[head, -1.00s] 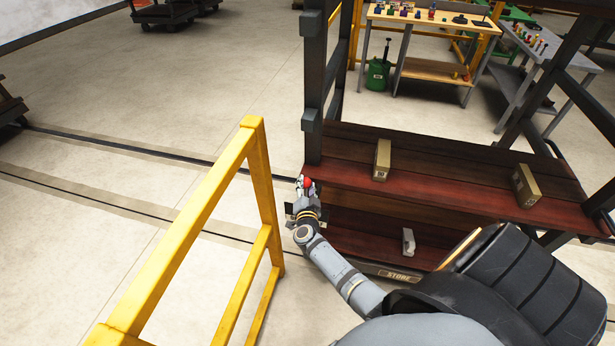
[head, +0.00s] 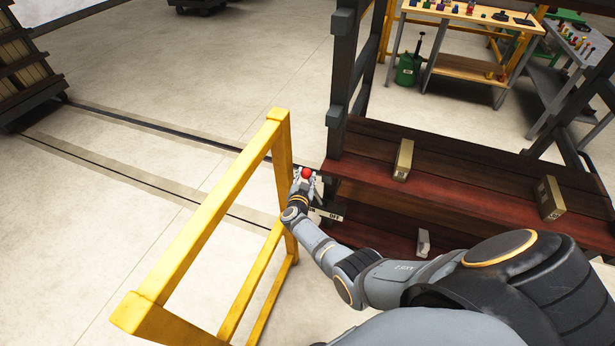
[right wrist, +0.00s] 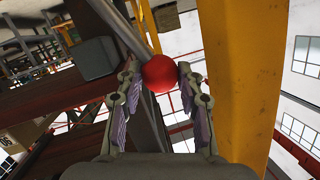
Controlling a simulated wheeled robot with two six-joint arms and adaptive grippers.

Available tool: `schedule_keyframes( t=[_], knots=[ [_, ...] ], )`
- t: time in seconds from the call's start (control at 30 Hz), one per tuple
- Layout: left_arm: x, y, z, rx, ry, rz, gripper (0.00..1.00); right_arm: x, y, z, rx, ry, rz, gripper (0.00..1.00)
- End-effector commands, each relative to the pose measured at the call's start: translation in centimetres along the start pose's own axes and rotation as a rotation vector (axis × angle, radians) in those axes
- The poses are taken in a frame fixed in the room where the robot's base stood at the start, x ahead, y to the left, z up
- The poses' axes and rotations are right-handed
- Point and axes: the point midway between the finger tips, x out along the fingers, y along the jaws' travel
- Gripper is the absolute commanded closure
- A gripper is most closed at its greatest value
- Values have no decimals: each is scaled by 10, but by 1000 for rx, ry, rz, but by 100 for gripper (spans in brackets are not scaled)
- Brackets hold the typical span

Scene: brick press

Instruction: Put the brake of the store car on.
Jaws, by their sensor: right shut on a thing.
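The store car (head: 440,200) is a dark frame with red-brown wooden shelves, right of centre in the head view. Its brake lever ends in a red ball knob (head: 306,173), just left of the car's near left corner. My right gripper (head: 305,181) is shut on the knob. In the right wrist view the knob (right wrist: 159,73) sits between both fingers, with the grey lever shaft (right wrist: 122,28) running to the upper left. A pale plate (head: 334,216) beside my wrist reads OFF; my gripper and wrist hide part of it. My left gripper is out of view.
A yellow guard rail (head: 205,215) stands close left of my right gripper. Cartons (head: 403,160) stand on the car's upper shelf. Floor rails (head: 150,127) run left. A workbench (head: 470,15) stands behind, with a green can (head: 409,70) near it.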

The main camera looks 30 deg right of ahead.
Motion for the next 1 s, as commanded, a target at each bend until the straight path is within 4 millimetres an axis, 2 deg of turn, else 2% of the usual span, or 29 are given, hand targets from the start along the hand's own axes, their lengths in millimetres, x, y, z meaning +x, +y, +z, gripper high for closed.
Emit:
schedule_keyframes(
  t=[0.23, 0.27, 0.4, 0.77, 1.0],
  knots=[
    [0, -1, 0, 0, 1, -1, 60, -1, -2, 1, -1, -4, -4, 100],
    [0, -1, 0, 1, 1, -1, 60, -1, -2, 1, -1, -4, -4, 60],
    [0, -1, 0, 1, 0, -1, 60, 0, -1, 1, -1, -4, -4, 41],
    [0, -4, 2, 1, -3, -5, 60, -3, -1, 1, 0, -2, -3, 39],
    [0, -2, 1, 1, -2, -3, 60, -34, -1, 2, 3, -5, -3, 39]
  ],
)
